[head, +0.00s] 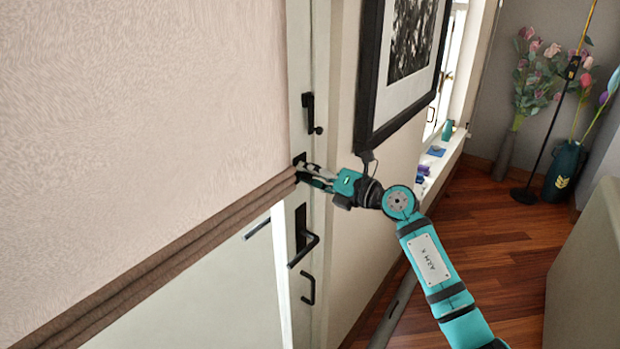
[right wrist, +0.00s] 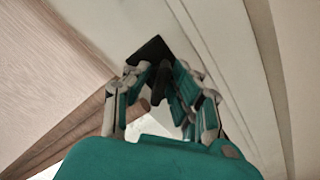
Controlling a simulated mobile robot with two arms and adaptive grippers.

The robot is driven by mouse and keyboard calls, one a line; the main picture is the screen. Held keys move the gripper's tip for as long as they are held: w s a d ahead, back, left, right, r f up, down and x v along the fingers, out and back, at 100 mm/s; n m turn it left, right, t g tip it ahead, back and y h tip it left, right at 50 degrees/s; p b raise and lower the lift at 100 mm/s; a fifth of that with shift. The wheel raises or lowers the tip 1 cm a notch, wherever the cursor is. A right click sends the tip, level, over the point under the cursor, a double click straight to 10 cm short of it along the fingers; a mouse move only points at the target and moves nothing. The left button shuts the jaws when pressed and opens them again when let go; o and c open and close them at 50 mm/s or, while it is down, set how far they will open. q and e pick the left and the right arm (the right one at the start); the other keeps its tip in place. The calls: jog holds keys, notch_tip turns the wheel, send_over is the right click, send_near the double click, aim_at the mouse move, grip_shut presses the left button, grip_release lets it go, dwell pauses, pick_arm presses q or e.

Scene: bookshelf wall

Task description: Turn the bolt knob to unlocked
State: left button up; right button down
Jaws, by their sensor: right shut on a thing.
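The bolt knob (right wrist: 161,82) is a small dark knob on a black plate (right wrist: 151,50) on the white door edge. In the head view, only part of its black plate (head: 299,159) shows, and the knob is hidden behind the fingers. My right gripper (head: 304,173) reaches the door from the right. In the right wrist view the fingers of the right gripper (right wrist: 158,77) stand on either side of the knob and are shut on it. The knob's exact turn angle cannot be told. My left gripper is not in view.
Above the knob is a black latch (head: 311,113); below are a black lever handle (head: 306,248) and a small pull (head: 309,288). A brown-hemmed blind (head: 180,229) hangs at left. A framed picture (head: 370,75) hangs close above my right wrist. Wooden floor (head: 490,235) lies at right.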

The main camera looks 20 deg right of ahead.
jog(key=n+b, duration=0.1)
jog(key=n, duration=0.1)
jog(key=n+b, duration=0.1)
jog(key=n, duration=0.1)
jog(key=n+b, duration=0.1)
jog(key=shift+f+n+b, duration=0.25)
jog(key=shift+n+b, duration=0.15)
jog(key=n+b, duration=0.2)
jog(key=n, duration=0.1)
jog(key=shift+b, duration=0.3)
jog(key=shift+r+n+b, duration=0.15)
jog(key=shift+n+b, duration=0.6)
jog(key=shift+n, duration=0.25)
jog(key=shift+r, duration=0.1)
jog(key=c, duration=1.4)
grip_release()
jog(key=v, duration=1.2)
jog(key=shift+w, duration=0.1)
